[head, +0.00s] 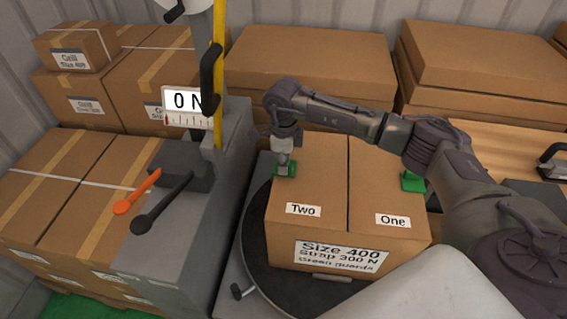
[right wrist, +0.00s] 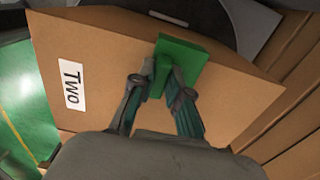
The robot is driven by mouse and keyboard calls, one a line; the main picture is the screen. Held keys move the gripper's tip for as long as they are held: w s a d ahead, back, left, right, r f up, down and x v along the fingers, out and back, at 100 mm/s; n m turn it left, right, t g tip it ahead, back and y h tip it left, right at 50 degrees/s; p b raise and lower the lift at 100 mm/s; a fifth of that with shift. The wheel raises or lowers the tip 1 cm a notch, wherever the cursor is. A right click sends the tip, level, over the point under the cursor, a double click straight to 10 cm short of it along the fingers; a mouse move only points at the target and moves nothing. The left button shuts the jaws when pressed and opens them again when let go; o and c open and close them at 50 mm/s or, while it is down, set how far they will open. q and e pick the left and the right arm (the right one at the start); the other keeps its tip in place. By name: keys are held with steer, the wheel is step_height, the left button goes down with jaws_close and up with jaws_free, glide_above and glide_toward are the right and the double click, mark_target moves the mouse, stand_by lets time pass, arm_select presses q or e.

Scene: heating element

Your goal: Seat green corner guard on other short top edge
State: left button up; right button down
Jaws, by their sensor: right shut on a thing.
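The cardboard box (head: 320,221) stands on a round dark turntable (head: 252,237), with labels "Two", "One" and "Size 400, Strap 300 N, Green guards". One green corner guard (head: 283,169) is at the box's left top edge, under my right gripper (head: 283,160). In the right wrist view my right gripper (right wrist: 162,84) is shut on this guard (right wrist: 184,60), which lies against the box (right wrist: 115,65) at its edge; whether it is fully flush I cannot tell. Another green guard (head: 413,182) sits at the right top edge. My left gripper is not in view.
A grey strapping machine (head: 190,230) with an orange lever (head: 138,192), a black lever (head: 160,204) and a "0 N" display (head: 186,101) stands just left of the box. Stacked cartons (head: 310,65) fill the back. A wooden surface (head: 510,150) lies at right.

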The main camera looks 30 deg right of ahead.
steer(key=c, duration=1.1)
jaws_free()
steer(key=shift+o, duration=0.2)
step_height(320, 180, up, 12)
